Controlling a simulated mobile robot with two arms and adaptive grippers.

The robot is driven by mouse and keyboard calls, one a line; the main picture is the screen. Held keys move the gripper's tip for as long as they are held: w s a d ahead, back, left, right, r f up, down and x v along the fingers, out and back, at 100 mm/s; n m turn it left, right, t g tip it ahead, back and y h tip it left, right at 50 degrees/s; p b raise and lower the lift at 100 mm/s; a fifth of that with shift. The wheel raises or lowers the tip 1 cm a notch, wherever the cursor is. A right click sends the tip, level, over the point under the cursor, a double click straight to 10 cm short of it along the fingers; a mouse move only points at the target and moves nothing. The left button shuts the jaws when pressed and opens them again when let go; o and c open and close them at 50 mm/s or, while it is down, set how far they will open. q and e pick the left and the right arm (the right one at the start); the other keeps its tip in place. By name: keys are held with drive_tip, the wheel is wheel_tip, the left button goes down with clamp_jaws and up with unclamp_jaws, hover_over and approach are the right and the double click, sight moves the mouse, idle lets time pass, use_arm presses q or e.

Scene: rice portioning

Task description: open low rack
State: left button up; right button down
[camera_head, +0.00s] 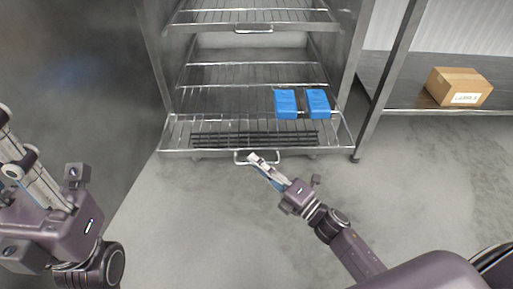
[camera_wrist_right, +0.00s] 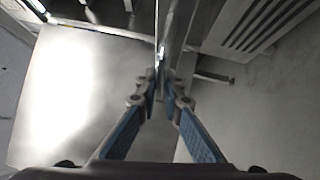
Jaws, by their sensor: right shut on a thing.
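The low rack (camera_head: 175,148) is a wire shelf at the bottom of a steel rack unit. It has a small metal handle (camera_head: 241,158) at the middle of its front edge. My right gripper (camera_head: 256,159) reaches in from the lower right and is shut on this handle. In the right wrist view its fingertips (camera_wrist_right: 160,90) close on a thin metal bar. The fingers hide part of the handle. My left gripper (camera_head: 14,160) is at the left edge, far from the rack, and its fingertips are too unclear to judge.
Two blue packages (camera_head: 286,103) lie inside the lower part of the unit, at its right. Another wire shelf with a handle (camera_head: 254,29) is above. A cardboard box (camera_head: 459,86) stands on a steel shelf at right. The floor in front is clear.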

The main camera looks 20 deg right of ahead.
drive_tip(key=shift+s+a, duration=0.15)
drive_tip(key=shift+s, duration=0.4)
drive_tip(key=c, duration=2.1)
unclamp_jaws()
drive_tip(key=v, duration=1.2)
